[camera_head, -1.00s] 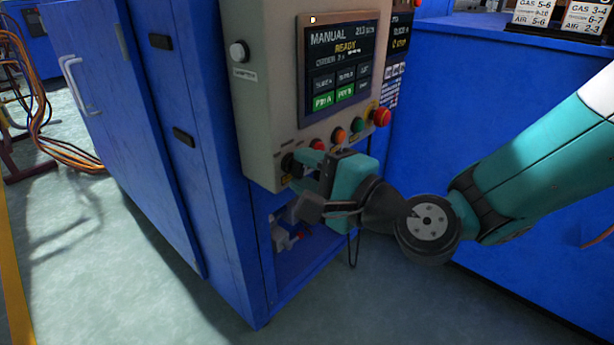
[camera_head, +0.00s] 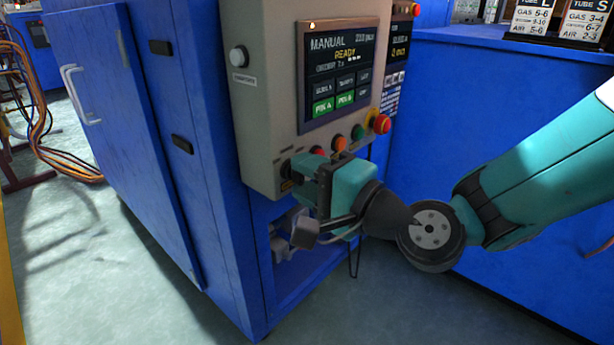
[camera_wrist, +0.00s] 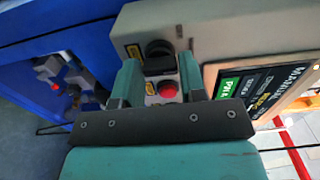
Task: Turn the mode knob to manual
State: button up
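The mode knob is a black rotary knob (camera_wrist: 158,48) at the lower left corner of the beige control panel (camera_head: 262,110). It also shows in the head view (camera_head: 286,169), partly hidden by my gripper. My gripper (camera_wrist: 160,66) is open, with its two teal fingers apart on either side of the knob's black handle. Whether the fingers touch the knob cannot be told. The panel screen (camera_head: 337,75) reads "MANUAL" and "READY", with two green tiles at the bottom.
A red button (camera_wrist: 167,90) shows between my fingers in the wrist view. Orange (camera_head: 338,144) and green (camera_head: 357,132) buttons and a red emergency stop (camera_head: 382,124) lie along the panel's lower edge. A white knob (camera_head: 238,56) is on the panel's side. Fittings (camera_head: 283,240) sit in the recess below.

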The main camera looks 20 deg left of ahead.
jog(key=o, duration=0.4)
jog(key=shift+c, duration=0.2)
jog(key=b+v, duration=1.3)
jog(key=v, duration=0.4)
jog(key=shift+d, duration=0.2)
jog(key=shift+s, duration=0.15)
